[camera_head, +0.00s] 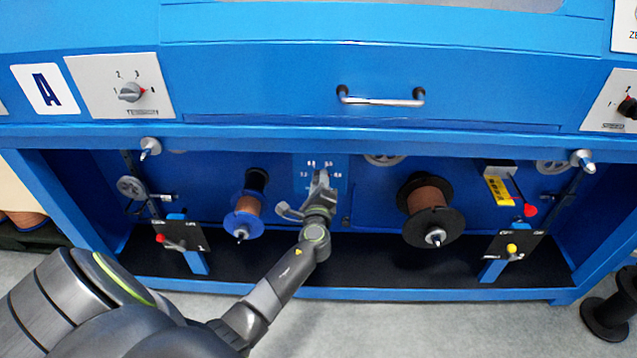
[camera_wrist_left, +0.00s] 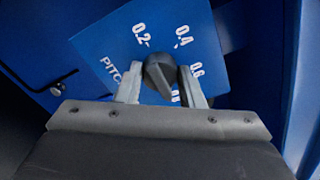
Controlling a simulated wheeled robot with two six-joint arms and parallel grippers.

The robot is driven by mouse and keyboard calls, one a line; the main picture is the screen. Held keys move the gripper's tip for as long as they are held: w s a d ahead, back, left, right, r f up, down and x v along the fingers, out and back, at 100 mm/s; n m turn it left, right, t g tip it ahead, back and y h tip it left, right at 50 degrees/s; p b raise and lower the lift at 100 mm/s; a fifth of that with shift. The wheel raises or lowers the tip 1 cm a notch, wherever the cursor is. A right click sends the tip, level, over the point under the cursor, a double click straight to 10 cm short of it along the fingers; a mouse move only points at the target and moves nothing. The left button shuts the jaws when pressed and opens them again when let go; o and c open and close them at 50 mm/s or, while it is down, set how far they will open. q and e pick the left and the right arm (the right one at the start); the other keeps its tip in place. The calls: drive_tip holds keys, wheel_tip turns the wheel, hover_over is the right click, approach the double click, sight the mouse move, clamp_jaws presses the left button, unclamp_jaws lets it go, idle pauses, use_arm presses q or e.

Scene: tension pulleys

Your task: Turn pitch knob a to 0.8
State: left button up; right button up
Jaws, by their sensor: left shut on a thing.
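The pitch knob (camera_wrist_left: 160,72) is a dark grey knob on a blue scale plate (camera_wrist_left: 105,45) marked PITCH, seen in the left wrist view. The figures 0.2, 0.4 and 0.6 are readable. A further figure below 0.6 is partly hidden by the knob and a finger. My left gripper (camera_wrist_left: 161,84) is shut on the knob, one finger on each side. The knob's narrow end points toward the lower part of the picture, near the partly hidden figure; its exact setting is unclear. In the head view my left gripper (camera_head: 320,186) covers the knob at the scale plate (camera_head: 303,163).
A blue spool (camera_head: 243,215) is left of my gripper and a black spool with brown wire (camera_head: 428,205) is right of it. A drawer handle (camera_head: 380,99) sticks out above. A black hook (camera_wrist_left: 50,82) shows beside the plate in the left wrist view.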

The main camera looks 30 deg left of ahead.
idle(0.4)
use_arm(q)
drive_tip(key=o, duration=1)
drive_tip(key=shift+w, duration=0.1)
drive_tip(key=shift+d, duration=0.1)
drive_tip(key=v, duration=1.7)
drive_tip(key=shift+s+b, duration=0.25)
drive_tip(key=shift+b, duration=0.15)
use_arm(e)
drive_tip(key=shift+w+a+r, duration=0.1)
drive_tip(key=shift+w+r, duration=0.05)
drive_tip(key=shift+r, duration=0.35)
drive_tip(key=shift+w+a+r, duration=0.1)
drive_tip(key=shift+r, duration=0.4)
